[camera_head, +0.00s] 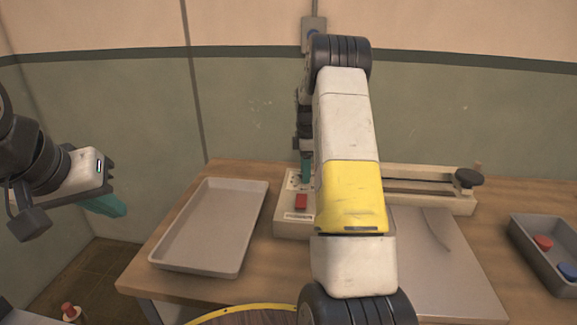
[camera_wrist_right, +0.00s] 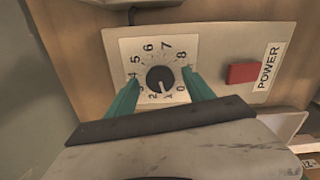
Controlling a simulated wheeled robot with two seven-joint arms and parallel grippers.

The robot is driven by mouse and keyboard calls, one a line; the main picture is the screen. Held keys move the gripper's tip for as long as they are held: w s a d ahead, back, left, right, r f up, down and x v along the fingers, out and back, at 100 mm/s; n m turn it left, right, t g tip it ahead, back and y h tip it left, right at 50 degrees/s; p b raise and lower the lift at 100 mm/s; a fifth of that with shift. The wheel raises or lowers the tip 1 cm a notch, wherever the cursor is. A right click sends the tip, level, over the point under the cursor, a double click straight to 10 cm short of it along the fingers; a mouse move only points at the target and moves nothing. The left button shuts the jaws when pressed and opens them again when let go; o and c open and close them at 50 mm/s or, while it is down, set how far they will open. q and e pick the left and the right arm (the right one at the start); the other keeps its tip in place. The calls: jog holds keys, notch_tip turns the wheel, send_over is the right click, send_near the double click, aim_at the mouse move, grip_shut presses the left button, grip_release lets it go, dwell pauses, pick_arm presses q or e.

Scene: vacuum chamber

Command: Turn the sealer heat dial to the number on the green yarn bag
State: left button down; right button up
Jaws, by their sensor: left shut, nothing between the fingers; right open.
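The sealer (camera_head: 293,225) stands on the table, with a long bar at its right and a red power button (camera_head: 301,202). In the right wrist view its black heat dial (camera_wrist_right: 160,79) sits on a white plate numbered 0 to 8, and its white mark points down, near the 1. My right gripper (camera_wrist_right: 162,76) is open, its teal fingers on either side of the dial; I cannot tell whether they touch it. It reaches down to the panel in the head view (camera_head: 306,170). My left gripper (camera_head: 106,205) is shut and empty, left of the table. I see no green yarn bag.
An empty grey tray (camera_head: 212,229) lies left of the sealer. A dark bin (camera_head: 548,262) with red and blue round pieces stands at the right. My right arm covers the middle of the sealer. A flat grey plate (camera_head: 450,270) lies in front of the bar.

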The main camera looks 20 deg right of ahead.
jog(key=shift+f, duration=0.1)
grip_shut()
jog(key=shift+m, duration=0.3)
